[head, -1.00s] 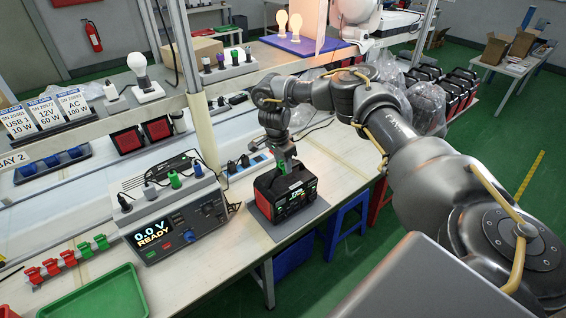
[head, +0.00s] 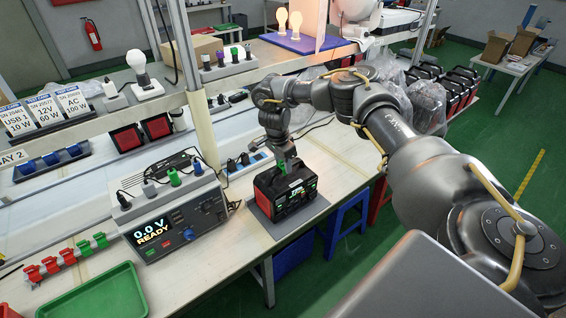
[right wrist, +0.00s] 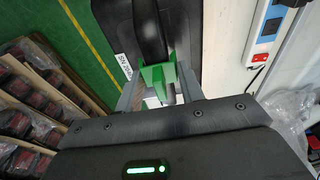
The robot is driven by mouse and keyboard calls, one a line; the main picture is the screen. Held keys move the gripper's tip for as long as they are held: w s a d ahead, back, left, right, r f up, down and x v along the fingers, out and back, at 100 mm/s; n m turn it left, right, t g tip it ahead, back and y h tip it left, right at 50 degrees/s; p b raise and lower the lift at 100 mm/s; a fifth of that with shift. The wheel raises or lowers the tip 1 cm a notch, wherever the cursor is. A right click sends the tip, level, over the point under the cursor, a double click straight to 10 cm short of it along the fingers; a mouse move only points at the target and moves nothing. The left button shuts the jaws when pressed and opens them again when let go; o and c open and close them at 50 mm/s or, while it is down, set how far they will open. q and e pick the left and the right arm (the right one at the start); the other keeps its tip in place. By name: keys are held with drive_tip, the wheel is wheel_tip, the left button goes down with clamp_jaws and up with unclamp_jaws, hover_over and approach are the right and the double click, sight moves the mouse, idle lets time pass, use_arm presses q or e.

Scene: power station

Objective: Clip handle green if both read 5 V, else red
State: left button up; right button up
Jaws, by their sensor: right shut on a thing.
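The black and red power station (head: 287,205) stands on a grey mat (head: 312,208) on the bench. My right gripper (head: 286,163) is at its top and shut on a green clip (head: 281,167). In the right wrist view the green clip (right wrist: 158,78) is between the fingers, at the near end of the black handle (right wrist: 149,32). I cannot tell whether it grips the handle. The tester (head: 172,215) reads 0.0 V READY. Several red clips (head: 50,265) and green clips (head: 99,240) sit on a rack at the left. My left gripper is not in view.
A green tray (head: 97,300) lies at the bench's front left. A socket strip (head: 246,166) is behind the station, and a shelf post (head: 204,132) rises behind the tester. A blue stool (head: 346,218) stands beside the bench.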

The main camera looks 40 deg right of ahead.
drive_tip(key=o, duration=1)
drive_tip(key=shift+r, duration=0.1)
drive_tip(key=shift+r, duration=0.2)
drive_tip(key=r, duration=0.3)
drive_tip(key=a+r, duration=0.1)
drive_tip(key=r, duration=0.2)
drive_tip(key=r+b, duration=0.1)
drive_tip(key=r, duration=0.3)
drive_tip(key=shift+w+a, duration=0.1)
drive_tip(key=shift+a, duration=0.25)
